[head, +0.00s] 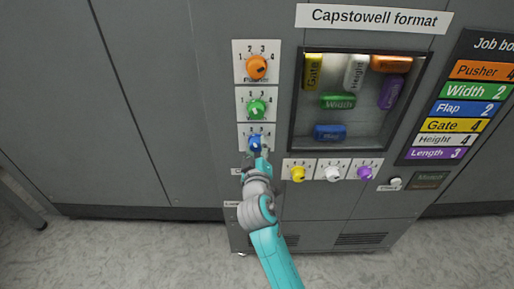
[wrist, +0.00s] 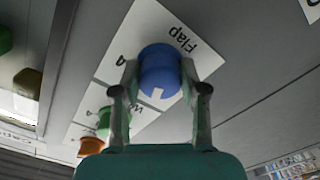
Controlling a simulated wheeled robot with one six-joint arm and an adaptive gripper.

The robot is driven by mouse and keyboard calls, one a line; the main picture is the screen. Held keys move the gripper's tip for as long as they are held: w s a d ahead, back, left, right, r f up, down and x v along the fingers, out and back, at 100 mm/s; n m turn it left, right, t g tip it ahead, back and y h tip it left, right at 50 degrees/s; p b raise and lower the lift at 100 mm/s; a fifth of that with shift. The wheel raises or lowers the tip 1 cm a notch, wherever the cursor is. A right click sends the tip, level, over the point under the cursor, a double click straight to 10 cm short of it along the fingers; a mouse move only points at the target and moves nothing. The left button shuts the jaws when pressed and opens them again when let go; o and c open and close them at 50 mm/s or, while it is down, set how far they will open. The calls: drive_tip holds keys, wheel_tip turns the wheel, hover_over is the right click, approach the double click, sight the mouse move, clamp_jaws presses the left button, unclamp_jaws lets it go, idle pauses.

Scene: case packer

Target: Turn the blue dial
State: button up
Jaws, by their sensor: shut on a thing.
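The blue dial (head: 255,142) sits on a white plate on the grey cabinet front, below the green and orange dials. In the wrist view the blue dial (wrist: 160,70) lies between the two fingers of my gripper (wrist: 160,85), with the word "Flap" beside it. A white pointer mark shows on its edge nearest the gripper. My gripper (head: 257,155) is shut on the blue dial. In the head view my gripper and arm hide part of the dial and the lower part of its plate. The job board's Flap row (head: 462,108) reads 2.
The green dial (head: 257,108) and orange dial (head: 257,67) are above. Yellow (head: 298,174), white (head: 333,174) and purple (head: 366,173) dials line up to the lower right. A window (head: 345,115) with coloured blocks is to the right. A small white knob (head: 395,183) sits farther right.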

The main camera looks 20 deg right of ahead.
idle(0.4)
drive_tip(key=o, duration=1.1)
drive_tip(key=shift+o, duration=0.2)
drive_tip(key=shift+s+a, duration=0.1)
drive_tip(key=v, duration=1.2)
